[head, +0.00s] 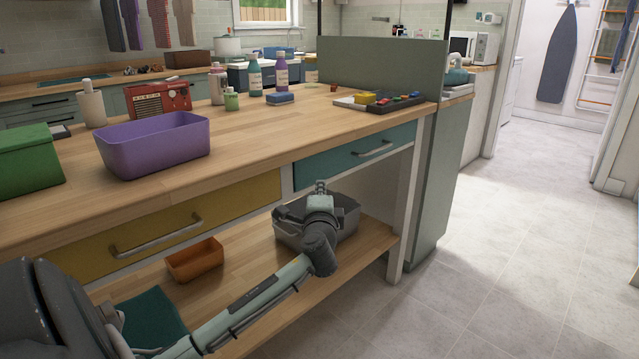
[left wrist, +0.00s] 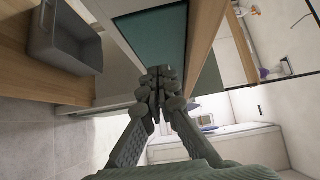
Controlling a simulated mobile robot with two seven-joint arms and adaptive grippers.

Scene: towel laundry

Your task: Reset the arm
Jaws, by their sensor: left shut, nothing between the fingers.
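My left arm reaches in from the lower left of the head view, out in front of the workbench. My left gripper (head: 320,187) is at the end of it, in front of the grey bin on the lower shelf and below the teal drawer. In the left wrist view the left gripper (left wrist: 158,78) has its fingers together with nothing between them. The teal drawer front (left wrist: 155,38) lies beyond the fingertips in that view. My right gripper is in neither view.
The workbench (head: 250,140) carries a purple bin (head: 155,150), a green box (head: 28,160) and several bottles. A grey bin (head: 345,222) and an orange box (head: 195,262) sit on the lower shelf. A yellow drawer (head: 180,225) is shut. Open floor (head: 500,270) lies to the right.

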